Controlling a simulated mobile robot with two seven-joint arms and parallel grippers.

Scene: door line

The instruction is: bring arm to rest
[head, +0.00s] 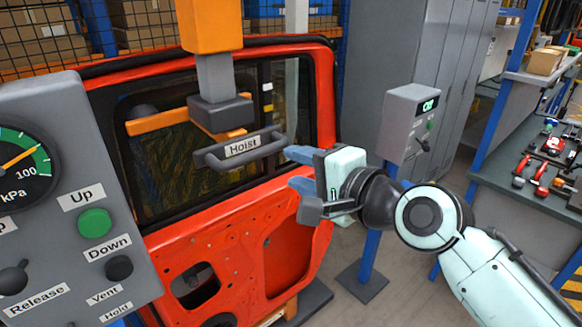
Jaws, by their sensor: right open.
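My right gripper (296,169) is in the middle of the head view, its arm coming in from the lower right. Its two blue fingers are apart and point left, with nothing between them. The upper finger is close to the right end of the grey handle labelled Hoist (243,148); I cannot tell whether they touch. The handle hangs below an orange and grey column, in front of a red car door (205,249) with a dark window. My left gripper is not in view.
A grey panel (72,190) with a kPa gauge, a green Up button and a black Down button stands close at left. A control box (409,120) on a blue post stands behind my right arm. A tool bench (520,160) is at right. Grey cabinets (405,45) stand behind.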

